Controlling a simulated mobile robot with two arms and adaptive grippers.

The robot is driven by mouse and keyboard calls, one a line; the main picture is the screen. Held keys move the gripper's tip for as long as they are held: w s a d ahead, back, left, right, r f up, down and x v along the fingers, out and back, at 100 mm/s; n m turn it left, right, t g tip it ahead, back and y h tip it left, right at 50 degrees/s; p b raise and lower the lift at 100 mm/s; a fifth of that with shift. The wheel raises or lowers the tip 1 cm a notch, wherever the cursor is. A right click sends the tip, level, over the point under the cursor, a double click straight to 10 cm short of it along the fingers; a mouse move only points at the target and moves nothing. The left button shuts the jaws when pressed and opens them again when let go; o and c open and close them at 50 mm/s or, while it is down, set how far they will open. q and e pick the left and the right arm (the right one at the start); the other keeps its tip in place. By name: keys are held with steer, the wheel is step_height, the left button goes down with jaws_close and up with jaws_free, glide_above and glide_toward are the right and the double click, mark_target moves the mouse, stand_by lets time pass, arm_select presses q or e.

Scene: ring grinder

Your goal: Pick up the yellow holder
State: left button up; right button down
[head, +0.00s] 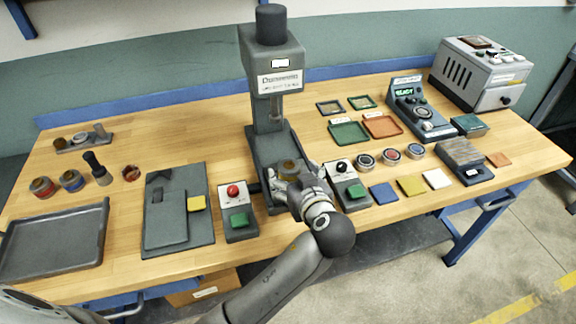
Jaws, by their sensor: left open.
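My left gripper (284,180) reaches in over the base of the dark grey press (270,92), with its jaws open. A dull yellow-brown round piece (288,166) sits on the press base just beyond the fingertips. It looks like a holder, and the gripper partly hides it. I cannot tell whether the fingers touch it. My right gripper is not in view.
A red-button box (235,196) and a black-knob box (344,168) flank the press base closely. A grey tray (100,225) lies at left. Green (349,132) and orange (382,126) trays stand at right. Bare wooden tabletop (190,135) lies left of the press.

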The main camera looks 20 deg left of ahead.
mark_target(289, 165)
arm_select(q)
steer(key=shift+x, duration=0.9)
steer(key=shift+w+a+f, duration=0.1)
steer(key=shift+w+a, duration=0.05)
steer(key=shift+w, duration=0.1)
steer(key=p+x, duration=0.1)
steer(key=x, duration=0.1)
steer(key=p+x, duration=0.1)
steer(key=x, duration=0.1)
steer(key=shift+w+d+f, duration=0.1)
steer(key=shift+d, duration=0.2)
steer(key=shift+w+a+f, duration=0.15)
steer(key=shift+w+a, duration=0.05)
steer(key=shift+w, duration=0.05)
steer(key=shift+w+f, duration=0.15)
steer(key=shift+f, duration=0.05)
steer(key=shift+c, duration=0.7)
steer(key=c, duration=1.4)
steer(key=shift+r, duration=0.15)
jaws_close()
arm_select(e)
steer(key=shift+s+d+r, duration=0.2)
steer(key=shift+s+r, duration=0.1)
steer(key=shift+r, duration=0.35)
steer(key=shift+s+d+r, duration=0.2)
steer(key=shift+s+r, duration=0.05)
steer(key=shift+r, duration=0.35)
